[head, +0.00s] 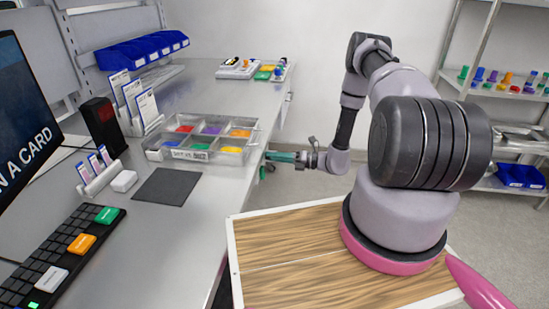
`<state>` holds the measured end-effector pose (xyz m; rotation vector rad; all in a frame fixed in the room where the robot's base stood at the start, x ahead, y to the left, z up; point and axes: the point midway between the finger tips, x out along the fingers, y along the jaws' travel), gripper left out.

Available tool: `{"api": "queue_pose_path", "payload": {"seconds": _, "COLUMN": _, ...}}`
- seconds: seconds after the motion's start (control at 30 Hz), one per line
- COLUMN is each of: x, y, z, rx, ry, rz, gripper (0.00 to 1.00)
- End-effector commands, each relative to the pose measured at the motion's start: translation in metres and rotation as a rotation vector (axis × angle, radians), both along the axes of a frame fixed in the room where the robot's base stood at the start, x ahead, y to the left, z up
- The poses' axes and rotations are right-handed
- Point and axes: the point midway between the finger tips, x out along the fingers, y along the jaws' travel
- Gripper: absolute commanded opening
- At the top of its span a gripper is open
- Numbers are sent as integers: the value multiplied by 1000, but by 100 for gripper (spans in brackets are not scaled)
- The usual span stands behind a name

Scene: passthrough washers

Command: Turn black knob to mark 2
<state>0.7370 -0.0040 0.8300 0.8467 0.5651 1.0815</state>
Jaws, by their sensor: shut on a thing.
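My gripper (299,159) is at the end of my arm, beside the right end of a clear sorting tray at the bench edge. It is shut on a teal-green piece (280,156) that points left toward the tray; its far end is close to the tray's wall, and I cannot tell whether they touch. The fingertips are small and partly hidden. No black knob with marks can be made out. Small dark parts on a white board (240,70) at the far end of the bench are too small to identify.
The sorting tray (165,154) holds coloured compartments. A dark mat (167,186), card holders (147,105), a black-and-red device (104,125), a keyboard (60,245) and a screen (22,110) stand on the left bench. Blue bins (140,52) are behind. A shelf (500,95) stands right.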

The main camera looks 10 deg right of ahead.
Motion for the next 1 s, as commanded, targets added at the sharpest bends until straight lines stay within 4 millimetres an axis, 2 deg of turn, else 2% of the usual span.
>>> {"api": "queue_pose_path", "payload": {"seconds": 0.6, "x": -1, "y": -1, "z": 0, "rx": 217, "ry": 531, "rz": -1, "gripper": 0}}
{"api": "queue_pose_path", "payload": {"seconds": 1.0, "x": -1, "y": -1, "z": 0, "rx": 315, "ry": 768, "rz": -2, "gripper": 0}}
